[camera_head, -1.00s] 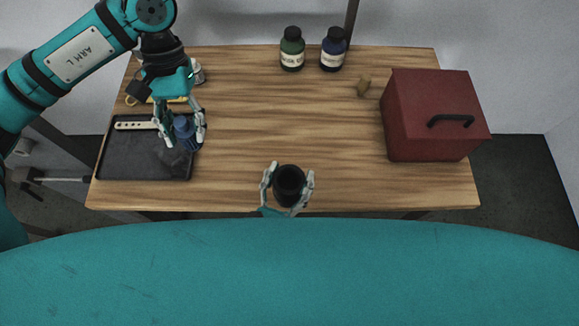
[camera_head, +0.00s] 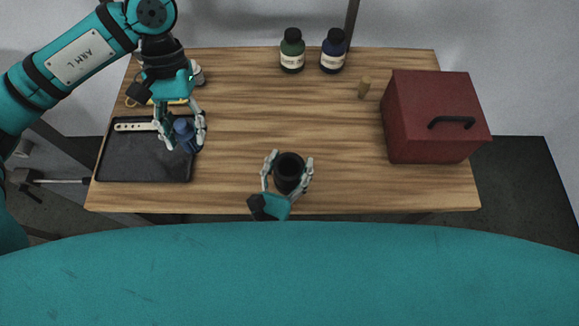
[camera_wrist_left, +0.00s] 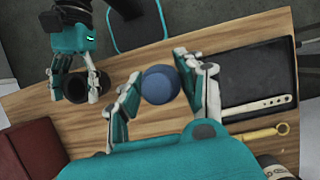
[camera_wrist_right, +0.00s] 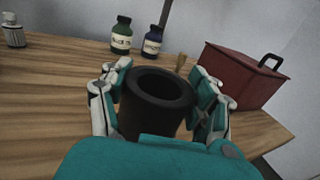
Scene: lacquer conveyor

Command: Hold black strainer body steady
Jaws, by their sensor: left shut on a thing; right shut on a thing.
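The black strainer body (camera_head: 290,179) is a dark open-topped cylinder near the front edge of the table. My right gripper (camera_head: 287,170) is shut around it, with one finger on each side. In the right wrist view the strainer body (camera_wrist_right: 152,112) stands upright between the fingers, its dark hollow facing up. Whether its base touches the table is hidden. My left gripper (camera_head: 181,132) is shut on a blue rounded piece (camera_head: 185,136) above the black tray. The blue piece (camera_wrist_left: 160,84) also shows between the fingers in the left wrist view.
The black tray (camera_head: 120,165) on the left holds a pale perforated strip (camera_head: 135,126). Green (camera_head: 292,50) and blue (camera_head: 334,50) bottles stand at the back, with a small tan piece (camera_head: 364,87) nearby. A red box (camera_head: 425,115) occupies the right. The table's middle is clear.

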